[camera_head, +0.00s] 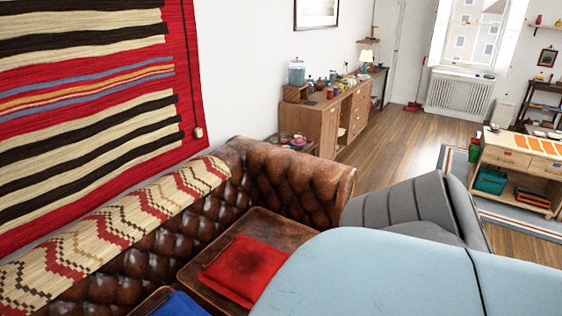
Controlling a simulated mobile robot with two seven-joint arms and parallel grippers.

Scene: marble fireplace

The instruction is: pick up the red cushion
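The red cushion (243,268) lies flat on the seat of the brown leather sofa (262,226). A dark patch shows on its upper face, and its right corner comes close to a large light blue surface in the foreground. A blue cushion (181,304) is partly in view on the same sofa at the bottom edge. Neither of my grippers shows in the head view.
The light blue surface (400,275) fills the lower right and hides part of the sofa. A grey armchair (400,208) stands beyond it. A wooden sideboard (335,122) lines the wall. Wooden floor (400,145) is open between sideboard and rug.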

